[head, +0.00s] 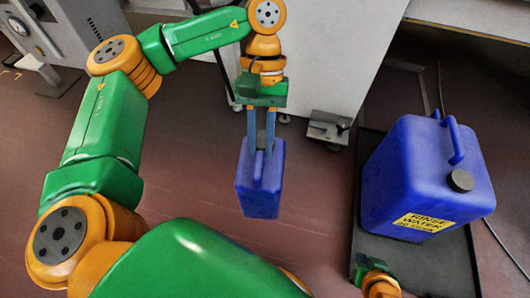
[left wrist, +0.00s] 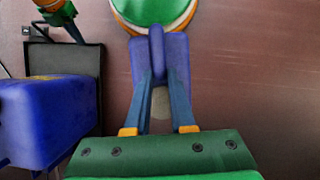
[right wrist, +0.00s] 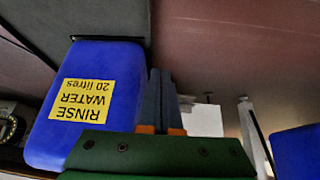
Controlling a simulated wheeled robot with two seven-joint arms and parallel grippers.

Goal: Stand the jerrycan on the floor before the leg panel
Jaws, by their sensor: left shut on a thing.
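A smaller blue jerrycan (head: 260,188) hangs upright below my left gripper (head: 261,142), whose fingers are shut on its top handle. The left wrist view shows this jerrycan (left wrist: 176,55) between the fingers. I cannot tell whether its base touches the floor. A white panel (head: 325,45), apparently the leg panel, stands behind it, with bare floor between. My right gripper (right wrist: 160,75) is shut and empty beside a large blue jerrycan (right wrist: 115,85) with a yellow "rinse water 20 litres" label. The held jerrycan (right wrist: 298,152) also shows at the right edge of the right wrist view.
The large jerrycan stands on a black tray (head: 420,270) at the right. A metal foot bracket (head: 328,128) sticks out at the panel's base. A grey machine (head: 40,35) stands at the back left. A cable (head: 500,245) lies right of the tray. Red-brown floor is clear around the held jerrycan.

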